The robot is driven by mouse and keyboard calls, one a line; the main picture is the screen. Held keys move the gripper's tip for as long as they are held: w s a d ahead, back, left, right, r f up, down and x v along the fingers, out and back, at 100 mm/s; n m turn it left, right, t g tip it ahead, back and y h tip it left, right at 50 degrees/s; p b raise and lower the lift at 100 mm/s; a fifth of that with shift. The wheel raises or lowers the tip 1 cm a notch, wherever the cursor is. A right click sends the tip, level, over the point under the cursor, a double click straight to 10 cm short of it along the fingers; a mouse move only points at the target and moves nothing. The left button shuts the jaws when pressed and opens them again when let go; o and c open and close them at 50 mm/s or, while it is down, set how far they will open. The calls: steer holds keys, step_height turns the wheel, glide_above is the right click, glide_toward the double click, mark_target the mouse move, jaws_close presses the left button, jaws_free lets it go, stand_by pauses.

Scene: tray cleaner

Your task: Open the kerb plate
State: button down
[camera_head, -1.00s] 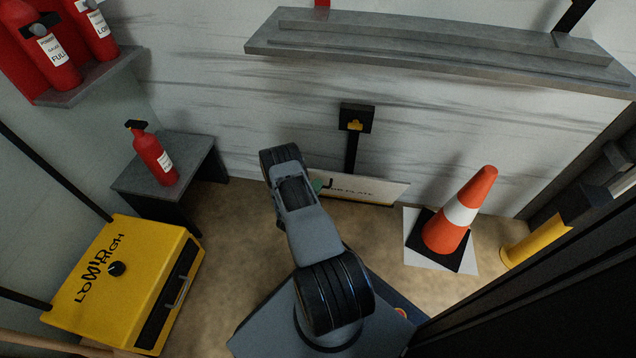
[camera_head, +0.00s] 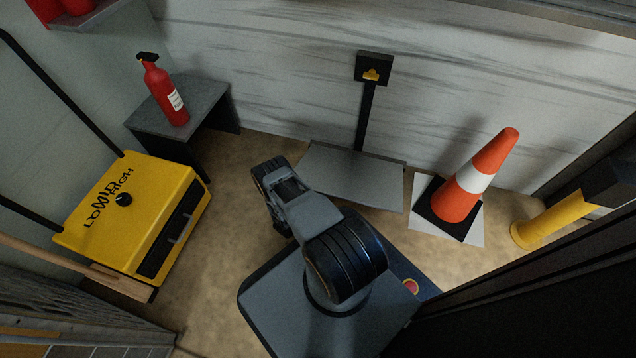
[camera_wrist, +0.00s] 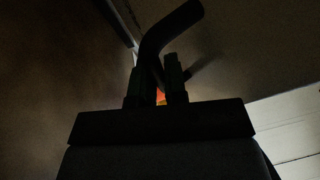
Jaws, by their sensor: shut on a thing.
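The kerb plate (camera_head: 355,178) is a grey panel at the foot of the far wall. It is folded down from the wall and extends out over the floor, close to level; I cannot tell if its outer edge touches the floor. My gripper (camera_wrist: 160,85) shows dark in the wrist view, its two fingers shut on a curved dark handle (camera_wrist: 170,30). In the head view my arm hides the gripper and the handle, near the plate's left end.
An orange and white cone (camera_head: 472,180) stands right of the plate, with a yellow post (camera_head: 555,220) beyond. A yellow machine (camera_head: 130,215) stands at left, near a grey table (camera_head: 205,105) with a red extinguisher (camera_head: 165,90). A black post (camera_head: 366,115) rises behind the plate.

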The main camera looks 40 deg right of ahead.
steer(key=shift+a+f, duration=0.1)
steer(key=shift+f, duration=1.05)
steer(key=c, duration=1.2)
jaws_free()
steer(key=shift+a, duration=0.1)
steer(key=a, duration=0.4)
steer(key=s+a+f, duration=0.1)
steer(key=a, duration=0.4)
steer(key=s+a+p, duration=0.1)
steer(key=a, duration=0.3)
steer(key=shift+s+a+f, duration=0.15)
steer(key=shift+a+f, duration=0.15)
steer(key=shift+f, duration=0.1)
